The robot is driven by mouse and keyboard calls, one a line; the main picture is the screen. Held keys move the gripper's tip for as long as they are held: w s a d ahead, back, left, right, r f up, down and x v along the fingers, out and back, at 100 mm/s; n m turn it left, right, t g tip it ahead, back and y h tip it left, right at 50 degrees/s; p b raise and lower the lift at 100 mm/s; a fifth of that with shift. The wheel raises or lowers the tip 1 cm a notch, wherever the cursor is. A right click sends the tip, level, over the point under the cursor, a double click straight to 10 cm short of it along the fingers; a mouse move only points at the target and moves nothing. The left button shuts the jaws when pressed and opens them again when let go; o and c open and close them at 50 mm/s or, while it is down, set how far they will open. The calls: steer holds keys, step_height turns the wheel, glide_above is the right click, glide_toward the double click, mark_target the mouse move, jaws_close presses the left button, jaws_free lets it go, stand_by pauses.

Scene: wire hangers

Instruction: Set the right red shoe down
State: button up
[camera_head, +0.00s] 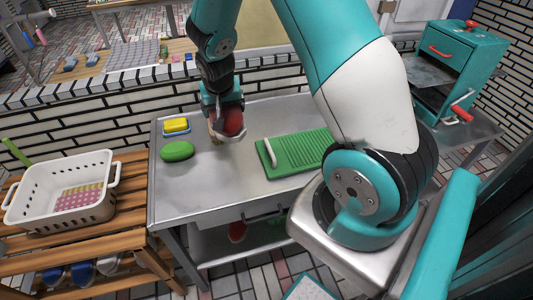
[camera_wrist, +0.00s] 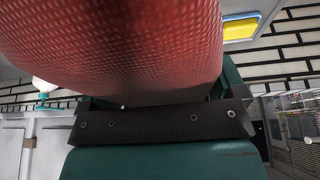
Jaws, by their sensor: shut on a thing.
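A red shoe (camera_head: 233,121) hangs in my gripper (camera_head: 229,128) above the grey metal table (camera_head: 205,190). My gripper is shut on it. In the wrist view the red textured surface of the shoe (camera_wrist: 130,40) fills the upper part, just past the dark gripper edge. Another red shoe (camera_head: 237,231) shows on the shelf under the table, partly hidden by the table's front. I cannot tell whether the held shoe touches the tabletop.
On the table are a green oval (camera_head: 177,151), a yellow sponge (camera_head: 176,125) on a blue holder and a green ridged board (camera_head: 296,152). A white basket (camera_head: 62,195) stands left on a wooden rack (camera_head: 128,205). A teal oven (camera_head: 452,65) stands right. The table's front middle is clear.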

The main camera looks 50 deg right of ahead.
steer(key=d+m+b, duration=0.1)
steer(key=d+r+m+b, duration=0.1)
steer(key=w+d+m+h+b, duration=0.1)
steer(key=shift+d+r+m+g, duration=0.3)
steer(key=shift+d, duration=0.1)
steer(key=shift+d+f, duration=0.1)
steer(key=shift+d, duration=0.05)
step_height(320, 180, down, 19)
steer(key=shift+f+p, duration=0.1)
steer(key=shift+p, duration=0.7)
steer(key=o, duration=0.8)
steer(key=shift+f, duration=0.1)
